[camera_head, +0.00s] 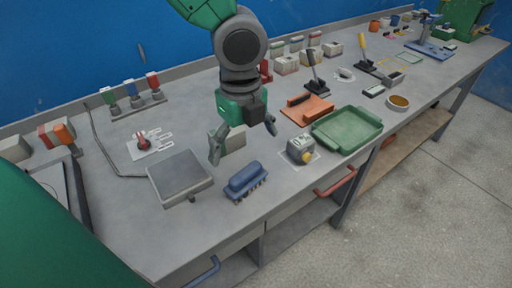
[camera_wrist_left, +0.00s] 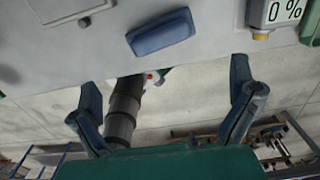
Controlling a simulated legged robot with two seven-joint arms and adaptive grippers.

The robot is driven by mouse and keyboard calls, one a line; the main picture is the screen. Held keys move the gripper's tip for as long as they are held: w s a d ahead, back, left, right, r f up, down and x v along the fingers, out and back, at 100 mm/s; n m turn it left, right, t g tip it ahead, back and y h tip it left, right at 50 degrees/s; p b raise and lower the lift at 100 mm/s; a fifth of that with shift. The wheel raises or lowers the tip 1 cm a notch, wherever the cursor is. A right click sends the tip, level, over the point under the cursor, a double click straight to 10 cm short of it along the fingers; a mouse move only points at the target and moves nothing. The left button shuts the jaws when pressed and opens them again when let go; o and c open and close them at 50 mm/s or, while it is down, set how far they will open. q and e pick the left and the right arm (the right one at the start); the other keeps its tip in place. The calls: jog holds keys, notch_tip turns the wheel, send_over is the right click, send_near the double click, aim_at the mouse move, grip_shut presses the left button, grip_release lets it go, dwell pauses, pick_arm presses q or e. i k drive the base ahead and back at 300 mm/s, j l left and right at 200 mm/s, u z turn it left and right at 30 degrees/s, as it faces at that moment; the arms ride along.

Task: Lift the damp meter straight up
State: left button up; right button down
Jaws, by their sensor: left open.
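The damp meter (camera_head: 300,147) is a small grey box with a light display face and a yellow knob. It sits on a pale patch near the front edge of the bench. In the left wrist view the meter (camera_wrist_left: 283,13) is at the top right corner, partly cut off, and its display reads 0 %. My left gripper (camera_head: 243,141) is open above the bench, left of the meter and apart from it. Its two spread fingers also show in the left wrist view (camera_wrist_left: 168,105), with nothing held between them. My right gripper is not in view.
A blue brush (camera_head: 246,180) lies just left of the meter, and a grey scale-like plate (camera_head: 180,177) lies further left. A green tray (camera_head: 347,129) is close on the right. An orange tool (camera_head: 306,109) lies behind. The bench's front edge is near.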

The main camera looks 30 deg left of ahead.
aim_at(297, 146)
jog(key=k, duration=1)
